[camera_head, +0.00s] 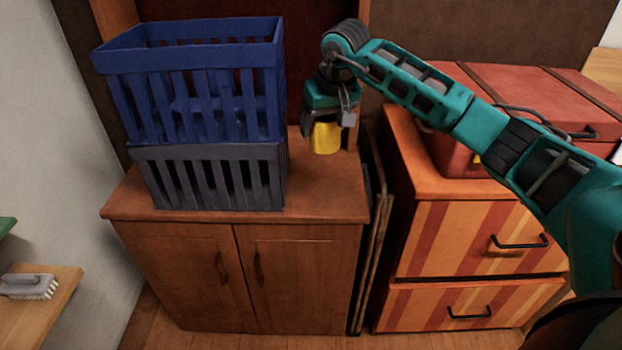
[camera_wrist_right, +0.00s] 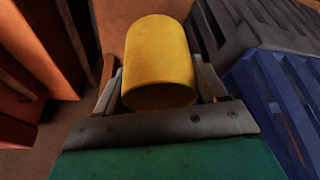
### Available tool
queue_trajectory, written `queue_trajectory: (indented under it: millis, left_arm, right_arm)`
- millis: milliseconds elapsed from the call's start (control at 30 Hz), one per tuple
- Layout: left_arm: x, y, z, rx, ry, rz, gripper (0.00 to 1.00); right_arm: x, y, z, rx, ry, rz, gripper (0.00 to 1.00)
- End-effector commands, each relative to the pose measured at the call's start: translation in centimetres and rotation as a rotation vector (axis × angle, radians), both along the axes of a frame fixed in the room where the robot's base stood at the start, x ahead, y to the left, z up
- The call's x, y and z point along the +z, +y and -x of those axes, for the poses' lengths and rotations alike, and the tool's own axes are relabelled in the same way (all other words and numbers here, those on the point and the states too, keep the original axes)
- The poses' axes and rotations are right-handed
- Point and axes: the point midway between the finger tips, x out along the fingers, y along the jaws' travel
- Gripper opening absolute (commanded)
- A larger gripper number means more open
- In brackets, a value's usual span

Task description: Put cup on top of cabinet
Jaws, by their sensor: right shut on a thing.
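A yellow cup (camera_head: 325,137) is at the right part of the brown cabinet's (camera_head: 330,197) top, to the right of the crates. My right gripper (camera_head: 328,122) comes down from above and is shut on the cup. In the right wrist view the yellow cup (camera_wrist_right: 158,60) sits between the two fingers of the gripper (camera_wrist_right: 160,92). I cannot tell whether the cup's base touches the cabinet top. My left gripper is not in view.
A blue crate (camera_head: 200,85) is stacked on a grey crate (camera_head: 215,180) at the left of the cabinet top. A striped drawer unit (camera_head: 470,240) with a red case (camera_head: 560,95) stands to the right. Flat panels (camera_head: 372,250) stand in the gap between. The cabinet's front right top is clear.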

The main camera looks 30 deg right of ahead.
Motion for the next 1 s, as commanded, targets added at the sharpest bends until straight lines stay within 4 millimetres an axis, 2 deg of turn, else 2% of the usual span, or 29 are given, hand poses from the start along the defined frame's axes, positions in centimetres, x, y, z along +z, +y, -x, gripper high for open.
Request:
queue_trajectory:
  millis: [33, 100, 333, 433, 633, 867, 1000]
  left_arm:
    - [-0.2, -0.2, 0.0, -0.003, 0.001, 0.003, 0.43]
    - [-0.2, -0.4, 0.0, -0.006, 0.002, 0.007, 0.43]
    - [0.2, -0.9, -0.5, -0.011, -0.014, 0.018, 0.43]
    - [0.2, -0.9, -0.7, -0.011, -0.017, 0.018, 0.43]
    - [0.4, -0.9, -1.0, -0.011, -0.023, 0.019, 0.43]
    - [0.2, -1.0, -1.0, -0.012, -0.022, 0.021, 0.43]
    - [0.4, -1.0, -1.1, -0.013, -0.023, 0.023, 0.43]
  right_arm:
    - [-1.8, 0.1, 0.1, 0.0, 0.006, -0.002, 0.41]
    - [-3.7, 0.1, 0.1, 0.001, 0.006, -0.003, 0.41]
    - [-9.2, 0.1, 0.1, -0.001, 0.003, -0.002, 0.41]
    - [-10.5, 0.1, 0.0, 0.0, 0.001, -0.002, 0.41]
    - [-11.7, 0.0, 0.0, 0.0, 0.001, -0.001, 0.41]
    - [-15.1, 0.1, 0.0, -0.001, 0.001, -0.001, 0.41]
    - [-15.4, 0.0, 0.0, 0.0, -0.001, -0.001, 0.41]
